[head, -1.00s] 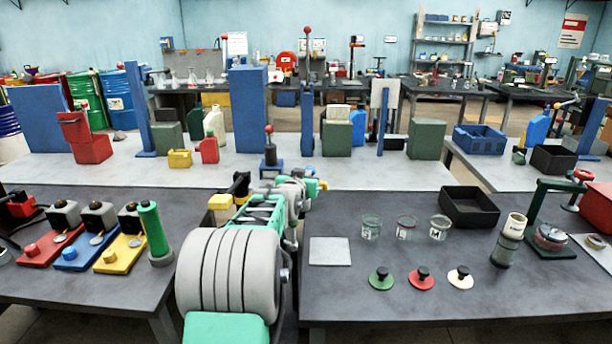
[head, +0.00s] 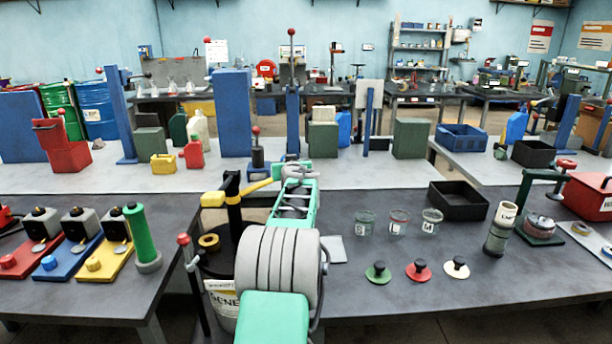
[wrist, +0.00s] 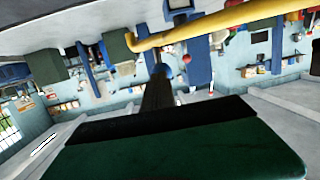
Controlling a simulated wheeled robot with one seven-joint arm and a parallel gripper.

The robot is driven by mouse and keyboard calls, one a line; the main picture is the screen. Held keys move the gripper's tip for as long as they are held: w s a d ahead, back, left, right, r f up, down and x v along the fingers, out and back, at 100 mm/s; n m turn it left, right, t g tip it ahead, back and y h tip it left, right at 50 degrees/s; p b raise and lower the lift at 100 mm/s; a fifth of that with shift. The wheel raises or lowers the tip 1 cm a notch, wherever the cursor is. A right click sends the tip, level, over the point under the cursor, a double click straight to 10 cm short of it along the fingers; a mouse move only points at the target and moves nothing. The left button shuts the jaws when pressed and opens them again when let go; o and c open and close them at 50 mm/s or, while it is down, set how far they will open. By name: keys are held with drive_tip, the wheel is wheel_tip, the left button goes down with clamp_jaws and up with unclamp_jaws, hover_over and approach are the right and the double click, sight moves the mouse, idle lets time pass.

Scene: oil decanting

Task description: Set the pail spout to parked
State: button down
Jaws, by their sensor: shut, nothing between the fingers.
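The pail (head: 222,300) stands in the gap between the two front benches, white with a printed label and a dark top. A dark pump post rises from it. A yellow spout (head: 256,187) runs from the post to the right and ends by my gripper. My gripper (head: 297,170) is shut and empty at the far end of my arm, close to the spout tip; whether they touch I cannot tell. In the wrist view the yellow spout (wrist: 215,28) crosses the top. My arm hides the pail's right side.
A red-knobbed lever (head: 184,240) stands left of the pail. The left bench holds coloured switch bases and a green cylinder (head: 140,232). The right bench holds jars, lids (head: 378,272), a black tray (head: 458,202) and a grey plate. A long pale bench lies behind.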

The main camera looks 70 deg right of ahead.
drive_tip(key=shift+w+r, duration=0.15)
drive_tip(key=shift+r, duration=0.2)
